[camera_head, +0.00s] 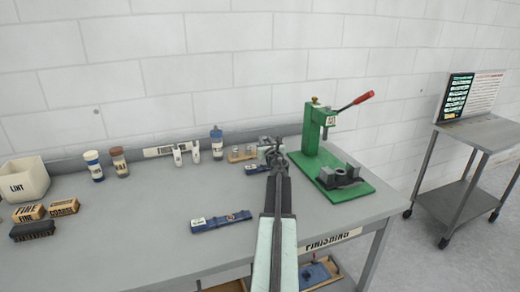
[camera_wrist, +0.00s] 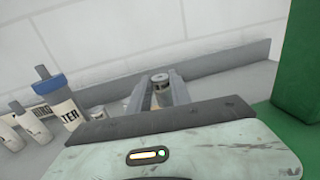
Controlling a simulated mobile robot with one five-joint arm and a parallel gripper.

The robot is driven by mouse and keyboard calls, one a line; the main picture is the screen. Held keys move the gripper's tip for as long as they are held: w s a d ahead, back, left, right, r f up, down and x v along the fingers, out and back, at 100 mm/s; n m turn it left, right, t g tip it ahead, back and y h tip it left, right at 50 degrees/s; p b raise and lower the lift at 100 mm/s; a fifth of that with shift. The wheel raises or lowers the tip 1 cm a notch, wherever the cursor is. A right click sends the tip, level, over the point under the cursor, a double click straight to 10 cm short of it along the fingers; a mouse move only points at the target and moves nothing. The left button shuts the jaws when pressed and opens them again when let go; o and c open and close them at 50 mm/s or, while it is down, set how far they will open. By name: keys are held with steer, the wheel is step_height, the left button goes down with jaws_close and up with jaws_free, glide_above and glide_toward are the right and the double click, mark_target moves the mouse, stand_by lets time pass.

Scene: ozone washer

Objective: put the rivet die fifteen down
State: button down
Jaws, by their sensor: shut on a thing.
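My gripper (camera_head: 271,150) reaches over the back of the grey bench, left of the green press (camera_head: 313,133). In the wrist view its two fingers (camera_wrist: 161,88) are closed around a small metallic cylinder with a pale top, the rivet die (camera_wrist: 161,80). Its lower part is hidden behind my wrist, and no number can be read on it. I cannot tell whether it touches anything below. A wooden block (camera_head: 235,157) with small pale pieces stands just left of my gripper.
A longer blue holder (camera_head: 207,226) lies at the bench's front. Bottles, including a blue-capped one (camera_head: 217,148), stand along the back. A lint bin (camera_head: 23,180) and boxes (camera_head: 64,207) are at left. The left middle of the bench is clear. A cart (camera_head: 481,133) stands right.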

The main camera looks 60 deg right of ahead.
steer(key=shift+x, duration=1.4)
steer(key=f+b, duration=0.2)
steer(key=f, duration=0.1)
steer(key=f+b, duration=0.1)
steer(key=b, duration=0.1)
steer(key=shift+w+f, duration=0.15)
steer(key=shift+w, duration=0.2)
steer(key=shift+r, duration=0.25)
steer(key=shift+f, duration=0.1)
steer(key=c, duration=1.2)
jaws_free()
steer(key=shift+o, duration=0.2)
